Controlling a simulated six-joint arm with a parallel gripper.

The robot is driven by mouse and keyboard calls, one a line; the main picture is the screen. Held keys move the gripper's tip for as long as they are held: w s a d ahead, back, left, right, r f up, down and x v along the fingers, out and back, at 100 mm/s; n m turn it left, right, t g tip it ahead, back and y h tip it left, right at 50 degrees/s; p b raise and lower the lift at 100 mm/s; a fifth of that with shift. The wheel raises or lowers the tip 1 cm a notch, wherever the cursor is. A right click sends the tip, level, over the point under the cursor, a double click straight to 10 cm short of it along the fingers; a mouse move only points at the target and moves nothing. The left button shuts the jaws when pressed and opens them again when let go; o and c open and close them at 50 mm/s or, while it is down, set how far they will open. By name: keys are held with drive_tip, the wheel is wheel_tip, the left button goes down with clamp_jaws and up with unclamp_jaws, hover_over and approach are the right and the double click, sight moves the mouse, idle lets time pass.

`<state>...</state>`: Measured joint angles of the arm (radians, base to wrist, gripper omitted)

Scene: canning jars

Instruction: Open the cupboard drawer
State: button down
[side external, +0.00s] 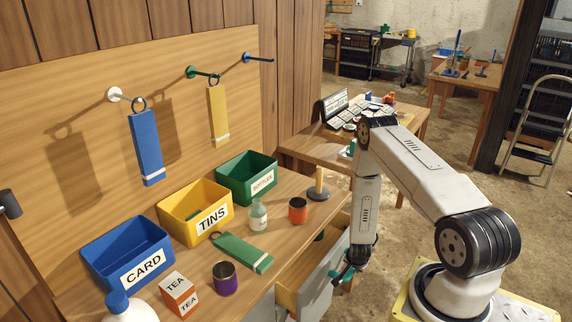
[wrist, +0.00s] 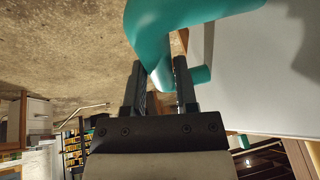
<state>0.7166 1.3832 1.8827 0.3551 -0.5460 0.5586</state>
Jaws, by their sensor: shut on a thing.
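The cupboard drawer (side external: 322,284) under the bench stands pulled out, with its wooden inside showing and a grey front. A teal handle (side external: 343,275) is on the drawer front. My gripper (side external: 352,266) is at this handle, to the right of the drawer. In the wrist view the teal handle (wrist: 160,40) passes between the two dark fingers of my gripper (wrist: 160,80), which are shut on it. The grey drawer front (wrist: 260,70) fills the right of that view. Part of the drawer's inside is hidden.
On the bench (side external: 190,262) above stand blue, yellow and green bins, a small bottle (side external: 258,215), an orange tin (side external: 298,210), a purple tin (side external: 224,278) and a tea box (side external: 179,294). A green tag (side external: 243,252) lies near the front edge.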

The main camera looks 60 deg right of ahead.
drive_tip(key=s, duration=0.9)
drive_tip(key=shift+s, duration=0.4)
drive_tip(key=shift+c, duration=2)
unclamp_jaws()
drive_tip(key=shift+r, duration=0.15)
drive_tip(key=v, duration=0.7)
drive_tip(key=shift+r, duration=0.25)
drive_tip(key=shift+a, duration=0.15)
